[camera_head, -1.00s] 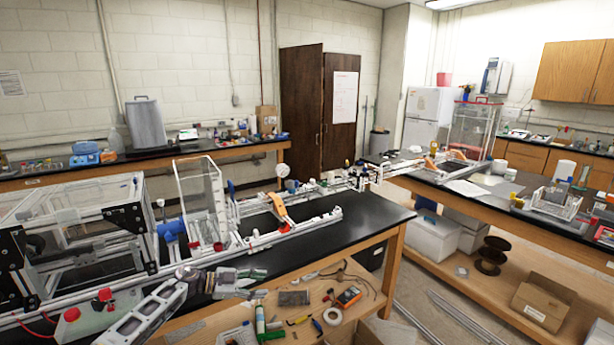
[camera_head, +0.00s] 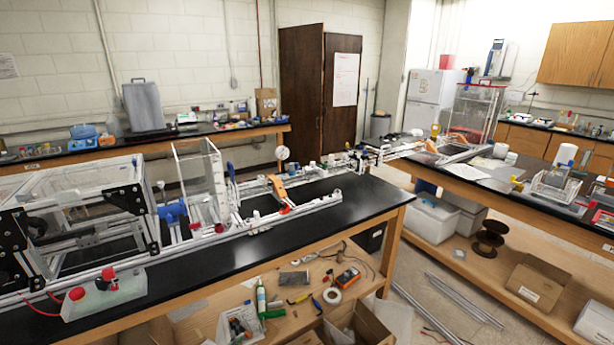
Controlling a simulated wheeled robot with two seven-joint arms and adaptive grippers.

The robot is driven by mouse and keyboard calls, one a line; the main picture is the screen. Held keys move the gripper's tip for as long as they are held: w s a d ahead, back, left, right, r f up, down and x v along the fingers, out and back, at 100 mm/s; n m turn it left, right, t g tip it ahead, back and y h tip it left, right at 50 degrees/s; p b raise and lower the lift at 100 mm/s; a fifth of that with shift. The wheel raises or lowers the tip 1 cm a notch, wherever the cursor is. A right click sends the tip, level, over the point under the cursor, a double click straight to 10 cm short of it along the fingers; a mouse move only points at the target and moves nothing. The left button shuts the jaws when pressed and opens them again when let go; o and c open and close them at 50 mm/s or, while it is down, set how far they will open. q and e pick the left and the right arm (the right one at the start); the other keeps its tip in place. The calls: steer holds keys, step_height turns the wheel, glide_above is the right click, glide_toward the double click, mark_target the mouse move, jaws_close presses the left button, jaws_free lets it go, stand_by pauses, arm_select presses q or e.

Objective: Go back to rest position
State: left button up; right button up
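Neither of my grippers and no part of my arms shows in the head view. The extrusion frame (camera_head: 255,222) of light rails lies along the black-topped bench (camera_head: 345,216). A clear upright panel box (camera_head: 200,175) and an orange part (camera_head: 278,190) stand on it. A larger frame box with clear walls and black corner plates (camera_head: 125,198) stands at the left end.
A lower wooden shelf (camera_head: 222,293) holds a green bottle, tape roll (camera_head: 332,295), orange meter (camera_head: 348,277) and open cardboard box (camera_head: 350,325). Another bench (camera_head: 470,180) stands at right. Metal bars (camera_head: 465,300) lie on the floor between. The black top's front middle is clear.

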arm_select(q)
steer(key=s+a+f+n+g+y, duration=0.2)
steer(key=s+f+y, duration=0.1)
steer(key=s+f, duration=0.9)
steer(key=s+a+f+n+g+y, duration=0.25)
steer(key=s+f, duration=0.65)
steer(key=s, duration=0.5)
steer(key=s+f+g, duration=0.3)
steer(key=s+f, duration=0.1)
steer(key=s, duration=1)
steer(key=s+d+f+n+g, duration=0.1)
steer(key=s+f+g, duration=0.2)
steer(key=s, duration=1.2)
steer(key=shift+f+y+b, duration=0.35)
steer(key=shift+f+y, duration=0.1)
steer(key=shift+f, duration=0.2)
